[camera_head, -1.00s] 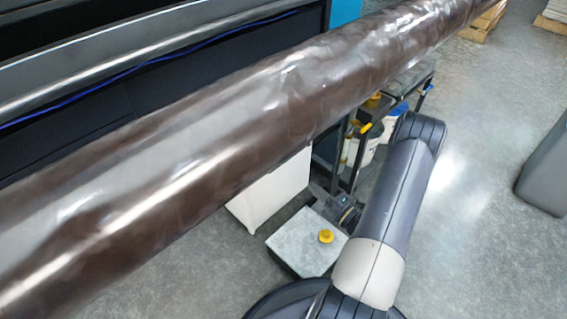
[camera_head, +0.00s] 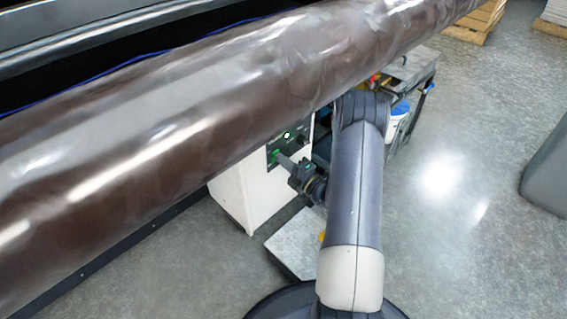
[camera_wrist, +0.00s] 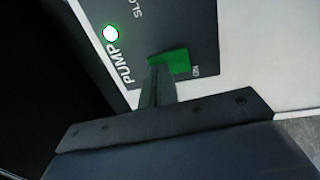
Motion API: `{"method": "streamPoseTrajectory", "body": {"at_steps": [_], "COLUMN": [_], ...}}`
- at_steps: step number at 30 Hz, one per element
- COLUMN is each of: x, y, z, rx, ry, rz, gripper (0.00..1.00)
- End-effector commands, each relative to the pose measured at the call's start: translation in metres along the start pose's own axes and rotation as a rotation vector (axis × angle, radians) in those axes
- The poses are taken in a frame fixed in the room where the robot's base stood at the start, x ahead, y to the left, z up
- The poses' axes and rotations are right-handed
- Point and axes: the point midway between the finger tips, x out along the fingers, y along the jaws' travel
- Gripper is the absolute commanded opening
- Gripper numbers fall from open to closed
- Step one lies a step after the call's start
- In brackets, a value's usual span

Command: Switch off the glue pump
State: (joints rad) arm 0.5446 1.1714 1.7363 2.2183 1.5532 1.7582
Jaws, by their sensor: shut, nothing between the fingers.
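The glue pump's white cabinet (camera_head: 236,198) stands below the big roll in the head view. Its dark control panel (camera_head: 272,152) faces my gripper (camera_head: 281,160). In the wrist view the dark panel (camera_wrist: 190,22) carries the word PUMP, a lit green-white lamp (camera_wrist: 111,33) and a green switch (camera_wrist: 180,61) with small lettering beside it. My gripper (camera_wrist: 158,75) is shut and empty, its fingertips at the green switch and covering its left part. I cannot tell whether they touch it.
A grey platform (camera_head: 285,247) with a yellow item stands below my arm. A cart (camera_head: 412,68) with a white bucket is behind.

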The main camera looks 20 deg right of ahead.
Motion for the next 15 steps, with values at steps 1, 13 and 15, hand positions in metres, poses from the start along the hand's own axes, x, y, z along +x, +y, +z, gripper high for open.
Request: {"method": "streamPoseTrajectory", "body": {"at_steps": [1,13,15], "x": [0.0006,0.004,0.007], "y": [0.0001,0.0056,0.008], "z": [0.0,-0.0001,-0.0002], "rx": [0.0,0.0,0.0], "ry": [0.0,0.001,0.001], "rz": [0.0,-0.03,-0.056], "gripper": [0.0,0.0,0.0]}}
